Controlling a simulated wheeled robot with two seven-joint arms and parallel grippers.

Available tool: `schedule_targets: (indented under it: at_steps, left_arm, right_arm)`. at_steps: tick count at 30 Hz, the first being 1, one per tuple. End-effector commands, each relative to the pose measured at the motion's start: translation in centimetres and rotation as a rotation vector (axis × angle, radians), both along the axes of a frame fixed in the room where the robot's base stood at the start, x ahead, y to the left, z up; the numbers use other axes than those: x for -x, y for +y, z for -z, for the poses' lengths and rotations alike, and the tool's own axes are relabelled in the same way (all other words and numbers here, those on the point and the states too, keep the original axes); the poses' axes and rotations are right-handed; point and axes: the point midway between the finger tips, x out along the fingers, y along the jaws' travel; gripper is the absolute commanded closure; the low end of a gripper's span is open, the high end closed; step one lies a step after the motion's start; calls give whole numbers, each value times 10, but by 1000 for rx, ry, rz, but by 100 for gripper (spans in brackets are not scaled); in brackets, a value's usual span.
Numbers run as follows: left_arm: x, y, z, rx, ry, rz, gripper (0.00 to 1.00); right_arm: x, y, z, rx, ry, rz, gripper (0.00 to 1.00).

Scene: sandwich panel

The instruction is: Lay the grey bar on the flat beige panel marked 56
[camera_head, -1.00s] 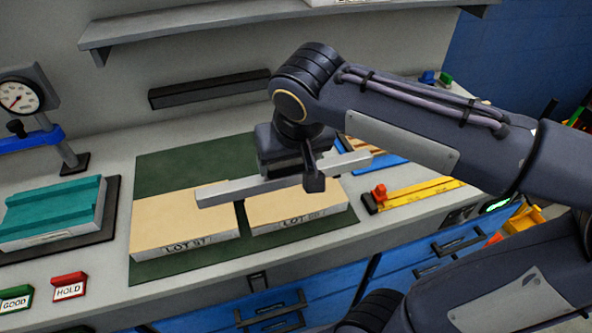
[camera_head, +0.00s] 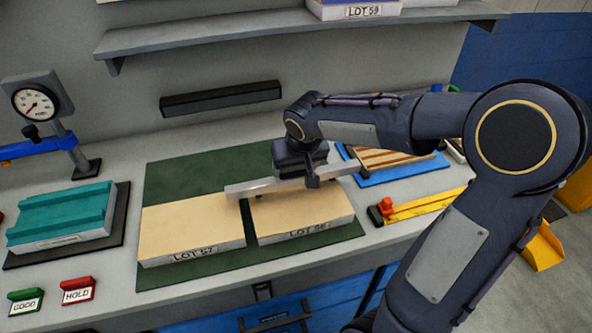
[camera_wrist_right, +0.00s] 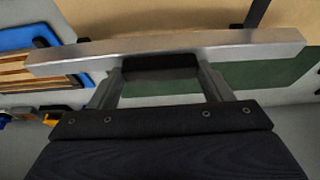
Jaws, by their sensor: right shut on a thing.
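My right gripper (camera_head: 312,178) is shut on the grey bar (camera_head: 252,188), a long straight metal bar, and holds it level across the back part of the panels. The bar also shows in the right wrist view (camera_wrist_right: 240,45), spanning between the fingers. The flat beige panel marked LOT 56 (camera_head: 305,215) lies on the green mat, under and in front of the gripper. Whether the bar touches the panel I cannot tell. A like beige panel marked LOT 57 (camera_head: 190,230) lies to its left, with the bar's left end near its back right corner. My left gripper is not in view.
A green mat (camera_head: 180,175) lies under the panels. A teal ribbed panel (camera_head: 60,215) and a dial gauge (camera_head: 36,103) stand left. GOOD (camera_head: 25,302) and HOLD (camera_head: 77,290) signs stand in front. A blue-based striped panel (camera_head: 400,170) and yellow rule (camera_head: 425,207) lie right.

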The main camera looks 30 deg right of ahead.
Motion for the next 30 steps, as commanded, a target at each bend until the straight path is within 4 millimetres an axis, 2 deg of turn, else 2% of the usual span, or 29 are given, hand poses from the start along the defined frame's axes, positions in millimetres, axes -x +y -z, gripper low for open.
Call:
schedule_targets:
  at_steps: [5, 13, 22, 23, 27, 30]
  left_arm:
    - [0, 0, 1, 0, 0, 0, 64]
    - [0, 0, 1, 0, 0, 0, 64]
    - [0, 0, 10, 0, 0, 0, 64]
    - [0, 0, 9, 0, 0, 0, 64]
    - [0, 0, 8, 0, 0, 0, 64]
    - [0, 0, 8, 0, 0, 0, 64]
  right_arm:
    - [0, 0, 16, 0, -3, 0, 82]
    - [0, 0, 17, -1, -5, -1, 82]
    - [0, 0, 24, -1, -5, -1, 82]
    - [1, 0, 25, 0, 0, 0, 25]
    - [1, 0, 24, 0, 0, 0, 7]
    - [1, 0, 24, 0, 0, 0, 6]
